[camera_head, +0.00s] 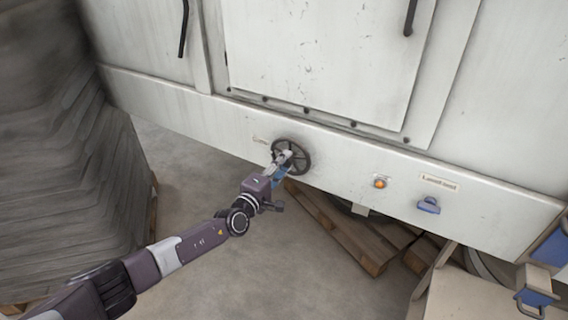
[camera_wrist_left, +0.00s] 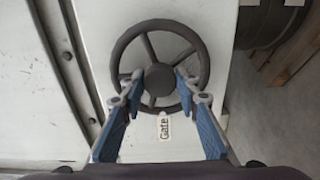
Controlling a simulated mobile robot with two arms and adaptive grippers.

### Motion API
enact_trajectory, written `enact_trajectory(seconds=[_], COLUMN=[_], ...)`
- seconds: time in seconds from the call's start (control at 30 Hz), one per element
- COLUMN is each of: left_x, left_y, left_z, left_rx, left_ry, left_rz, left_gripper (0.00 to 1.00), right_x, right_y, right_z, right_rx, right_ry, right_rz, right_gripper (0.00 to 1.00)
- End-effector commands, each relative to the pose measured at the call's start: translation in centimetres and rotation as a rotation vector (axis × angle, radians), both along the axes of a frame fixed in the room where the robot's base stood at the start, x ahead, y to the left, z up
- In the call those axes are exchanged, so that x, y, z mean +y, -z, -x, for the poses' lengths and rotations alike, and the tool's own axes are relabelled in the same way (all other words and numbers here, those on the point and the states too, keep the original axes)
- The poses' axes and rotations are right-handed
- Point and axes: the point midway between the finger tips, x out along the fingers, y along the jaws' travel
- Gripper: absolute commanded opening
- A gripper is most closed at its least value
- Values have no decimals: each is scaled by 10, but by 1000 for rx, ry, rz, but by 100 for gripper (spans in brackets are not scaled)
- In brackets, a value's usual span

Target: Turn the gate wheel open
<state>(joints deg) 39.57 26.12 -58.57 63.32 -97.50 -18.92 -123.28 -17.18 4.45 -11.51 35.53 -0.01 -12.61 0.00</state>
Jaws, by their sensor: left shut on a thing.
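The gate wheel (camera_head: 305,158) is a dark spoked handwheel on the lower front panel of the pale machine. Part of the wheel is hidden behind the gripper in the head view.
Right of the wheel are an orange lit button (camera_head: 379,184) and a blue handle-like part (camera_head: 428,205) under a label. A wooden pallet (camera_head: 350,232) lies below the panel. A tall grey stack (camera_head: 65,170) stands at the left. Bare floor (camera_head: 225,270) lies between.

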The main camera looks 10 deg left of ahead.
Motion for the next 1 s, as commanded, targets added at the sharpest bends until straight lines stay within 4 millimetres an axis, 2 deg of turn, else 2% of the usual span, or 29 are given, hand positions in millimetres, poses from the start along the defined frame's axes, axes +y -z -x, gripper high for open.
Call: enact_trajectory(seconds=[0.27,0.3,0.43,0.77,1.0], left_x=[0,0,0,1,10], left_y=[4,4,4,2,3], left_z=[1,1,1,2,24], left_rx=[5,5,4,1,4], left_ry=[2,2,1,0,0], left_rz=[-9,-9,-7,-3,-1], left_gripper=[0,34,48,48,48], right_x=[-2,-2,-3,-6,-3], right_y=[0,0,0,0,0], right_z=[0,0,0,0,0], right_rx=[0,1,0,1,0], right_ry=[0,0,-1,0,0], right_rz=[2,2,4,6,4], right_gripper=[40,40,40,40,40])
